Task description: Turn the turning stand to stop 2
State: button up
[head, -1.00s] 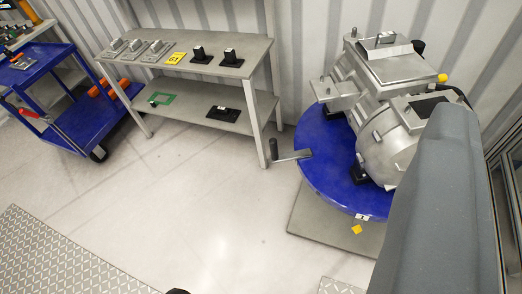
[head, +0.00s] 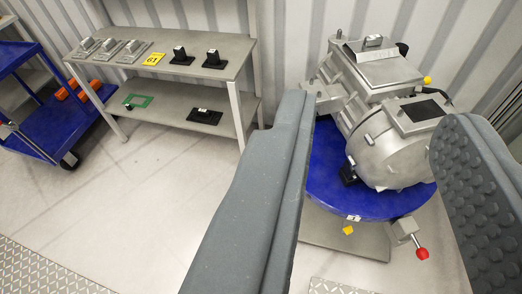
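The turning stand (head: 322,178) is a round blue turntable on a grey base plate (head: 345,237). A silver drive unit (head: 385,100) sits on it. A small white number label (head: 354,218) is on the disc's front edge, just above a yellow marker (head: 348,230) on the base; the digit is too small to read surely. A metal block with a red knob (head: 422,253) sticks out at the front right. My gripper (head: 372,115) is open and empty, its two grey fingers spread either side of the drive unit in the picture. The left finger hides the disc's left edge.
A grey two-level bench (head: 225,75) with several small parts and a yellow 61 tag (head: 153,59) stands along the wall. A blue cart (head: 75,125) is at far left. The floor (head: 140,195) between is clear.

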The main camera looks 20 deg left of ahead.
aim_at(370, 162)
jog(key=u, duration=0.05)
jog(key=i, duration=1)
jog(key=z, duration=0.1)
